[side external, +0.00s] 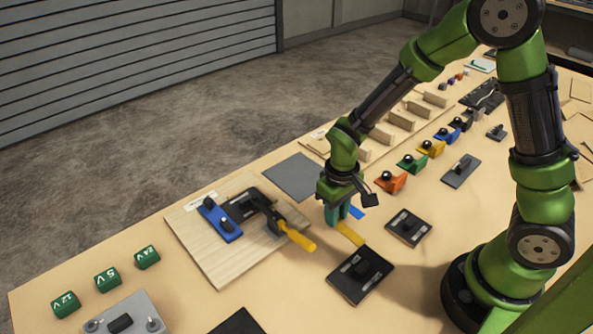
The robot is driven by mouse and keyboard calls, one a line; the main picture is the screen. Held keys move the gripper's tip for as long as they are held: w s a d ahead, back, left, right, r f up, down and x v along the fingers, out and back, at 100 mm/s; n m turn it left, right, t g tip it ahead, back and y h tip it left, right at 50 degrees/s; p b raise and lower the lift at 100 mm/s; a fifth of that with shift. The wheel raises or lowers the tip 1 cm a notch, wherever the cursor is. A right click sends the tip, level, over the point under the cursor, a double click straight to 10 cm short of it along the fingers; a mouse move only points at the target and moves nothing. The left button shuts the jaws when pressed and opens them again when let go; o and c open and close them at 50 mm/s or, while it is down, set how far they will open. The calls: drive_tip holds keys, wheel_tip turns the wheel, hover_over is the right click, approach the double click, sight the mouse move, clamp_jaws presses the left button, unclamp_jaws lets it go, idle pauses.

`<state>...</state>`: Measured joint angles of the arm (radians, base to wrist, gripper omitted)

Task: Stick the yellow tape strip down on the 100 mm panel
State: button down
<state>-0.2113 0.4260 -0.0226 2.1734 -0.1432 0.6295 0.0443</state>
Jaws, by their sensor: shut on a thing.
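My gripper (337,222) points down over the middle of the table with its teal fingers close together. It is shut on the near-left end of the yellow tape strip (351,235). The rest of the strip sticks out to the lower right; I cannot tell whether it touches the table. A blue strip (357,213) lies just right of the fingers, partly hidden by them. No label marks the 100 mm panel legibly. Candidates are a flat grey panel (291,177) behind and left of my gripper, and dark plates at the front (360,276) and right (408,227).
A wooden board (190,232) at left carries a blue block (220,220) and a black clamp with a yellow handle (298,236), close left of my gripper. Coloured holders (391,181) stand in a row behind right. Green voltage blocks (107,280) sit front left.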

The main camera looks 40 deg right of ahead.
wheel_tip(320, 180, up, 14)
idle(0.7)
drive_tip(key=w+a+f+m, duration=0.2)
drive_tip(key=w+m, duration=0.1)
drive_tip(key=w, duration=0.2)
drive_tip(key=w+a+f+m, duration=0.1)
drive_tip(key=w+a+m, duration=0.2)
drive_tip(key=w, duration=0.3)
drive_tip(key=w+a+f+m, duration=0.2)
drive_tip(key=w+a+m, duration=0.1)
drive_tip(key=w+m, duration=0.2)
drive_tip(key=shift+w+f, duration=0.35)
drive_tip(key=shift+w+a+f+m, duration=0.15)
drive_tip(key=shift+w+f+m, duration=0.2)
drive_tip(key=shift+f+m, duration=0.6)
drive_tip(key=shift+w+a+f+m, duration=0.2)
drive_tip(key=shift+w+f+m, duration=0.35)
drive_tip(key=shift+m, duration=0.7)
drive_tip(key=shift+w+a+f+m, duration=0.15)
drive_tip(key=shift+w+f+m, duration=0.05)
drive_tip(key=shift+f+m, duration=0.8)
